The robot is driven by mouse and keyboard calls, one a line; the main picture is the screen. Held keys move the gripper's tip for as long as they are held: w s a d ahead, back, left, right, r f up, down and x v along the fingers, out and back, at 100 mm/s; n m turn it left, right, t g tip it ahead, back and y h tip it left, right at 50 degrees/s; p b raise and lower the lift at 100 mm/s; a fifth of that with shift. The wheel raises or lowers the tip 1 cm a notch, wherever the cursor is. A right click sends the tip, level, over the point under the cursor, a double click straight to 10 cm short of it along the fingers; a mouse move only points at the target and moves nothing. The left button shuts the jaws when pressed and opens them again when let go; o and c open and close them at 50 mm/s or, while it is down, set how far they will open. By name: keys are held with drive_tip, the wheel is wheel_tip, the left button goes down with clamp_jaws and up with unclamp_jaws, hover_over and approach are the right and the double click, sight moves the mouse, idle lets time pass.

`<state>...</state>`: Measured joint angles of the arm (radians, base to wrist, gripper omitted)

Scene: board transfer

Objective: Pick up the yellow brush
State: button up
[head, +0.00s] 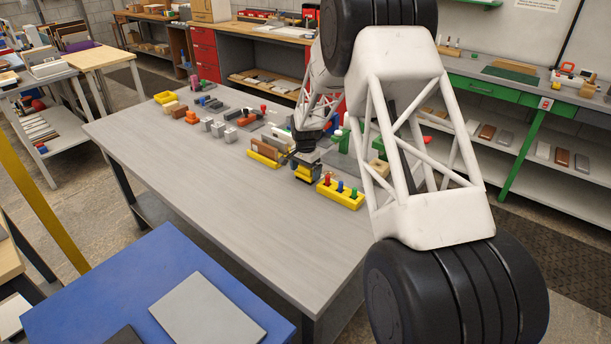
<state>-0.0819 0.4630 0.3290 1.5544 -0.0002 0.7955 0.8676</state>
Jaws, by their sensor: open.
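My gripper (306,160) is small in the head view, low over the far right half of the grey table, at the end of my white arm. Its jaws are open; the fingertips are too small to make out clearly. A yellow and black piece (307,173) shows right at the gripper's lower end. I cannot tell whether it is the yellow brush or part of the gripper. No other brush can be picked out with certainty. My arm hides part of the table's right side.
A yellow peg holder (350,201) with coloured pegs stands just right of the gripper. A yellow rack (263,159) with brown boards is just left. Grey blocks (218,130) and other small items line the far side. The grey table's (210,180) near half is clear.

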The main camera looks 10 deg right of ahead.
drive_tip(key=shift+f, duration=0.45)
drive_tip(key=c, duration=0.8)
drive_tip(key=shift+o, duration=0.2)
drive_tip(key=shift+r, duration=0.2)
drive_tip(key=shift+r, duration=0.55)
drive_tip(key=shift+s+r, duration=0.2)
drive_tip(key=shift+r, duration=0.35)
drive_tip(key=shift+s+r, duration=0.2)
drive_tip(key=shift+r, duration=0.35)
drive_tip(key=s, duration=0.5)
drive_tip(key=s+d+r, duration=0.1)
drive_tip(key=s, duration=0.9)
drive_tip(key=shift+s+d+r, duration=0.1)
drive_tip(key=shift+d+r, duration=0.05)
